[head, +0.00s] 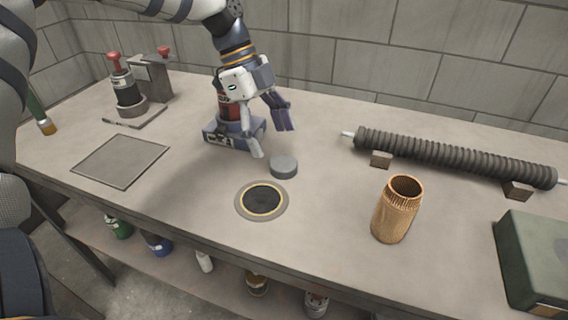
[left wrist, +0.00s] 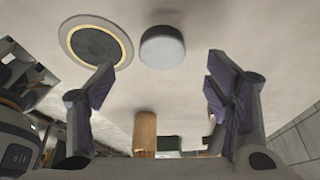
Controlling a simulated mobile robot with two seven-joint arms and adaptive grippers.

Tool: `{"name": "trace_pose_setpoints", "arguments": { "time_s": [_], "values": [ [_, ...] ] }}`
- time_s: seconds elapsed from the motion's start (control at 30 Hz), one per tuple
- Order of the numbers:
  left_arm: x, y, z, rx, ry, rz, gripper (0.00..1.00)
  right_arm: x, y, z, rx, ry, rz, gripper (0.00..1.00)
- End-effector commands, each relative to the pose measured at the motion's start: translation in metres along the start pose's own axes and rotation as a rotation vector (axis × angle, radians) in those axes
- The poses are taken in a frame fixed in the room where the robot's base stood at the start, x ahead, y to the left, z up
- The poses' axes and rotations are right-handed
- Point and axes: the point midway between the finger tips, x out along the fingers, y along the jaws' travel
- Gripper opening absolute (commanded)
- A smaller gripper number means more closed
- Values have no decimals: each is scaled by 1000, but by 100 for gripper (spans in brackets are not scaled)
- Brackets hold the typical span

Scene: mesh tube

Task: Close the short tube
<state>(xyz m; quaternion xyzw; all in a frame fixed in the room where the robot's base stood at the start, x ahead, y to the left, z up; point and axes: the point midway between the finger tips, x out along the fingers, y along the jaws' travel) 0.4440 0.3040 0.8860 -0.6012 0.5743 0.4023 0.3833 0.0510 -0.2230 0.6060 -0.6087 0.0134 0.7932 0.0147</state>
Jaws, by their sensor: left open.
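The short tube (head: 393,218) is a tan, copper-coloured mesh cylinder. It stands upright on the bench right of centre, with its open top facing up. A grey round cap (head: 284,167) lies flat on the bench, left of the tube. My left gripper (head: 270,135) is open and empty, with its fingers spread just behind and above the cap. In the left wrist view the cap (left wrist: 162,47) shows ahead of the open fingers (left wrist: 160,75), touching neither, and the tube (left wrist: 145,130) stands lower in the picture. My right gripper is not in view.
A dark disc with a gold ring (head: 262,200) lies in front of the cap. A long ribbed tube (head: 450,156) rests on blocks at the back right. A green box (head: 535,260) stands at the right. A device on a blue-grey base (head: 222,134) is behind my gripper. A flat grey plate (head: 120,160) lies left.

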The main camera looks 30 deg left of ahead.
Motion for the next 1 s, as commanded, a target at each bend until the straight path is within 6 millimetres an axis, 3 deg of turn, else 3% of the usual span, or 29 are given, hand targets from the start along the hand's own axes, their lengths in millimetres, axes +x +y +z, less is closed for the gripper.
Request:
{"name": "trace_pose_setpoints", "arguments": {
  "time_s": [0.37,0.7,1.0],
  "values": [
    [7,0,-1,0,0,-1,72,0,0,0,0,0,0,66],
    [55,-2,-6,0,0,0,72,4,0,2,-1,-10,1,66],
    [58,-3,-7,1,0,-4,72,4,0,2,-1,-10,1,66]
  ]
}}
